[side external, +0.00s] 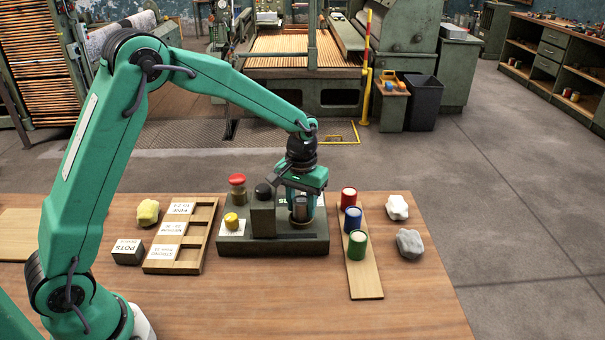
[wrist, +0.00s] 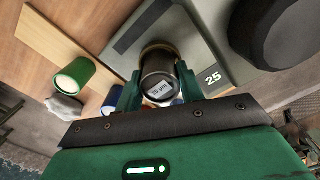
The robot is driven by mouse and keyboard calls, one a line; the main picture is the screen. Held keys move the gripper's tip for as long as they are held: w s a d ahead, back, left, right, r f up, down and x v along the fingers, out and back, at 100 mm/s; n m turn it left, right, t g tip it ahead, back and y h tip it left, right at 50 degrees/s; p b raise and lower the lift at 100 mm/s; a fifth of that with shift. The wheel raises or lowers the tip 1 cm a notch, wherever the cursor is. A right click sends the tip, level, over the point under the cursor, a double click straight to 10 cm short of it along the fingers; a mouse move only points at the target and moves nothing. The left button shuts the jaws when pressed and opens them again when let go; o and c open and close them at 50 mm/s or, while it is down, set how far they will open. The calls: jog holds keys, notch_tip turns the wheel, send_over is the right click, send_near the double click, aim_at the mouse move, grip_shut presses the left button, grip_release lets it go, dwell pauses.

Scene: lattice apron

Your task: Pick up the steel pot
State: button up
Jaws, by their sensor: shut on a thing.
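The steel pot (side external: 300,208) is a small dark metal cylinder on the right part of the grey-green machine base (side external: 262,247). My gripper (side external: 301,200) points down over the base and its jaws are shut around the pot. I cannot tell whether the pot is touching the base.
Red (side external: 349,197), blue (side external: 353,219) and green (side external: 357,244) pots stand on a wooden board to the right. Left of the base lie a wooden tray (side external: 186,268), a yellow lump (side external: 148,212) and a "POTS" block (side external: 128,251). A dark post (side external: 263,215) and a red button (side external: 237,181) rise from the base.

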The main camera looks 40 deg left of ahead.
aim_at(302, 200)
jog(key=shift+r, duration=0.45)
notch_tip(302, 200, up, 3)
jog(key=s+d+r, duration=0.6)
jog(key=d+r, duration=0.1)
jog(key=d, duration=0.2)
jog(key=shift+s+d, duration=0.25)
jog(key=shift+s, duration=0.15)
jog(key=shift+r, duration=0.1)
jog(key=shift+d, duration=0.15)
